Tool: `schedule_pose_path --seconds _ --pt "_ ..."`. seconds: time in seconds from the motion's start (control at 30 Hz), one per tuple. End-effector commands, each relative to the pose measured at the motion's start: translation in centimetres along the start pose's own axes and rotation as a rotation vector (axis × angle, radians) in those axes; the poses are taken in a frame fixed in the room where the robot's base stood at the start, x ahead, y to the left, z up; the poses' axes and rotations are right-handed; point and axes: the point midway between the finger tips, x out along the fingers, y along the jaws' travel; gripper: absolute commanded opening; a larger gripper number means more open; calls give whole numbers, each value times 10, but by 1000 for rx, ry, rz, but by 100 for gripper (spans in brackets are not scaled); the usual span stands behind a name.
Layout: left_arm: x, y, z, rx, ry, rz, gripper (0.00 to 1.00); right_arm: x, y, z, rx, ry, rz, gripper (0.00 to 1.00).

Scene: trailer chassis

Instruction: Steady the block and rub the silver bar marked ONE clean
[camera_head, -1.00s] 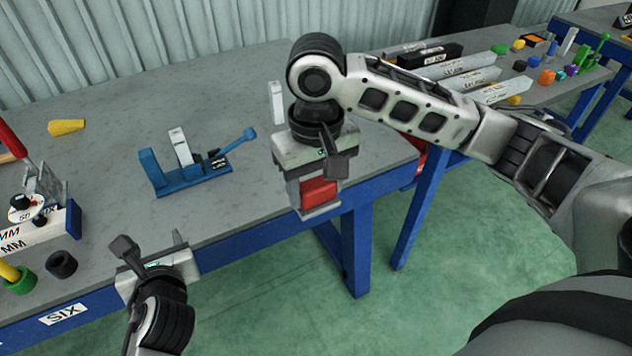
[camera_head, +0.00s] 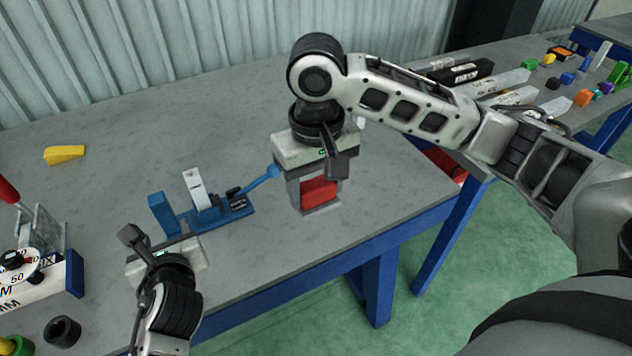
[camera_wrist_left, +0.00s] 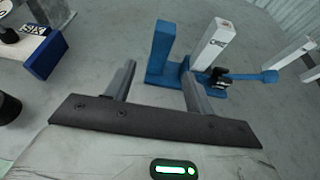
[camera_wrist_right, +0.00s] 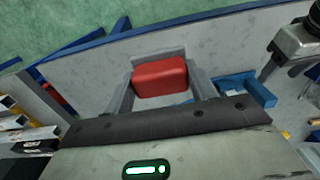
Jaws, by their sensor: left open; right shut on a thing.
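The blue block (camera_head: 212,214) stands on the grey table, with a blue upright at its left end and a blue lever reaching right. The silver bar (camera_head: 196,188) stands upright in it; its small dark lettering shows in the left wrist view (camera_wrist_left: 213,44) but is hard to read. My left gripper (camera_wrist_left: 159,78) is open and empty, low at the front left of the block, its fingers pointing towards the blue upright and apart from it. My right gripper (camera_head: 320,198) is shut on a red pad (camera_wrist_right: 160,78), right of the block near the lever's end.
A yellow wedge (camera_head: 65,154) lies at the back left. A blue-ended gauge stand (camera_head: 74,274) and a dark ring (camera_head: 62,331) are at front left. A second table holds labelled bars (camera_head: 498,83).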

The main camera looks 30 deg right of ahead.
Motion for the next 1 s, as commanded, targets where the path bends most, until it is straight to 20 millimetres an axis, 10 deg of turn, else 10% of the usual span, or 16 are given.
schedule_pose_path --seconds 0.6,1.0 --pt "91 0 -4 -2 -3 0 55 34 0 0 0 0 0 30" --pt "108 0 1 -1 0 -1 55 48 0 0 0 1 0 30"
